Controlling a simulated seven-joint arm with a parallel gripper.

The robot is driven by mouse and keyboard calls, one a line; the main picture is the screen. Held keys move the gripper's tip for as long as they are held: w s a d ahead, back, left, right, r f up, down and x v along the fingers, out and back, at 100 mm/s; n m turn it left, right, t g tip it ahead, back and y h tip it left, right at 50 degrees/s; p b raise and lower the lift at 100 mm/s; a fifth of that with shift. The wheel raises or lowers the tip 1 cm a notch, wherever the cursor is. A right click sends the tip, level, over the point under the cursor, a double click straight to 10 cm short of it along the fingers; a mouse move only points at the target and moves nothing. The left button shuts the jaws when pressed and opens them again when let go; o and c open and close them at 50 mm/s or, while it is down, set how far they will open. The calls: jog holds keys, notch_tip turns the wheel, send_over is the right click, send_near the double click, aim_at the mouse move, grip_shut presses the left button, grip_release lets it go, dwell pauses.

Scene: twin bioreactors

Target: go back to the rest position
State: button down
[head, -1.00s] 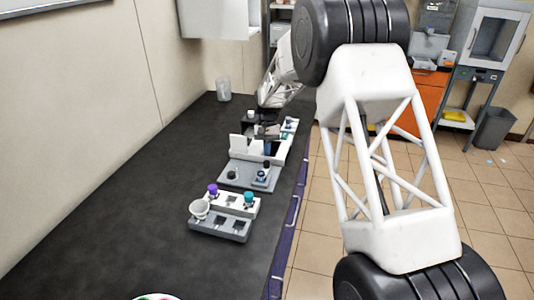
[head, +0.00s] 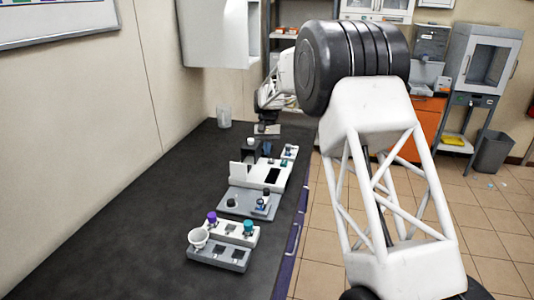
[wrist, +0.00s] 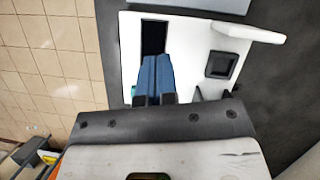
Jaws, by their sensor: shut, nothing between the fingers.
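My gripper (wrist: 154,78) shows in the wrist view with its two blue fingers pressed together and nothing between them. It hangs over a white rack (wrist: 195,45) with a dark slot and a square recess. In the head view my gripper (head: 267,127) is at the far end of the bench, above and beyond the white station (head: 252,171), apart from it.
The dark bench (head: 130,210) is clear on its left side. A glass beaker (head: 224,117) stands at the back by the wall.

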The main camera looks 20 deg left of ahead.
jog(key=s+d+r+m+t, duration=0.1)
jog(key=s+d+r, duration=0.55)
jog(key=d, duration=0.25)
jog(key=s+d+r+t+y, duration=0.1)
jog(key=s+d+r, duration=0.4)
jog(key=s+d, duration=0.4)
jog(key=s+d+r+m+t, duration=0.1)
jog(key=s+d+r, duration=0.5)
jog(key=d, duration=0.4)
jog(key=s+d+f+t, duration=0.1)
jog(key=s+d, duration=0.4)
jog(key=s, duration=0.6)
jog(key=s+d+f+t, duration=0.1)
jog(key=s+d+f, duration=0.1)
jog(key=s+d, duration=0.4)
jog(key=s+d+f+m+t, duration=0.1)
jog(key=s+d, duration=0.4)
jog(key=s, duration=1.1)
jog(key=shift+s+d+f+t, duration=0.2)
jog(key=shift+f+t, duration=0.2)
jog(key=shift+f, duration=0.25)
